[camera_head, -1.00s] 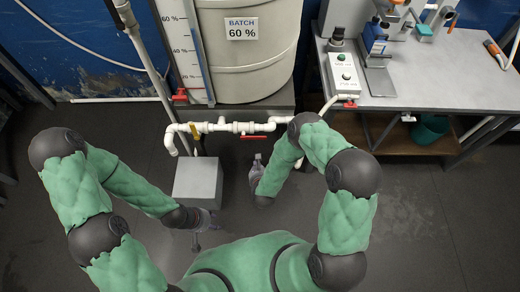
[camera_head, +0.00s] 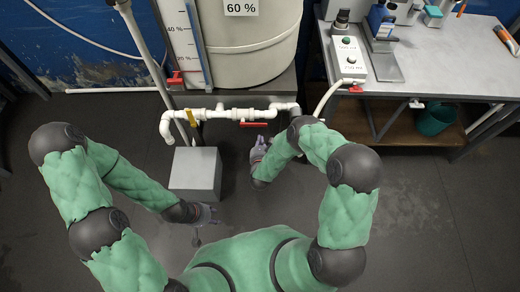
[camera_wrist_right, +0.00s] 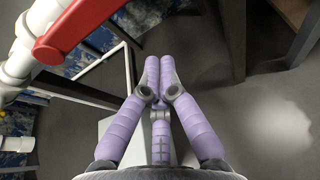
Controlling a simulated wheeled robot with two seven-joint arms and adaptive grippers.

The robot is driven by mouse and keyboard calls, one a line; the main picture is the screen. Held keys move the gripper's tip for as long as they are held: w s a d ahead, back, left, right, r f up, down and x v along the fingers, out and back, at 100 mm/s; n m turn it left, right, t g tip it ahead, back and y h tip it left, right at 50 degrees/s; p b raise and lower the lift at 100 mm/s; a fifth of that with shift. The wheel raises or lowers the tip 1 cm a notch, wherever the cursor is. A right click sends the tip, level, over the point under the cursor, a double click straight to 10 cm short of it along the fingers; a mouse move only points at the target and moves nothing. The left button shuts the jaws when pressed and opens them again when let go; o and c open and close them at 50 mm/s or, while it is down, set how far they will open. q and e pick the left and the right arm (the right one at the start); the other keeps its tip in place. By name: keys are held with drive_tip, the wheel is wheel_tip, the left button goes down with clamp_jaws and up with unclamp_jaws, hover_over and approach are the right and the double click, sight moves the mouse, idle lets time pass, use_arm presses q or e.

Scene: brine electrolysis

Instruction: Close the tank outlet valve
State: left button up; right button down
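The white pipe run (camera_head: 225,114) passes below the tank (camera_head: 250,50). A red lever (camera_head: 253,124) lies roughly along this pipe on its right part; a yellow lever (camera_head: 190,128) sits further left. No label shows which is the outlet valve. My right gripper (camera_head: 258,146) is just below the red lever, apart from it. In the right wrist view the red lever (camera_wrist_right: 80,30) is at the upper left, beside my right gripper (camera_wrist_right: 160,62), whose purple fingers are together with nothing between them. My left gripper (camera_head: 208,214) is low, near the grey block; its fingers are too small to judge.
A grey block (camera_head: 195,172) stands on the floor left of my right gripper. Another red valve (camera_head: 175,78) is by the level gauge. The bench (camera_head: 450,70) at right bears a control box (camera_head: 348,55) and has a red handle (camera_head: 355,90) at its edge.

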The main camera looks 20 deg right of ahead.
sight(253, 125)
drive_tip(key=r, duration=0.1)
drive_tip(key=w+r, duration=0.1)
drive_tip(key=r+b, duration=0.1)
drive_tip(key=shift+w+d+r, duration=0.15)
drive_tip(key=shift+w+d, duration=0.1)
drive_tip(key=shift+w, duration=0.1)
drive_tip(key=shift+s+r, duration=0.1)
idle(0.3)
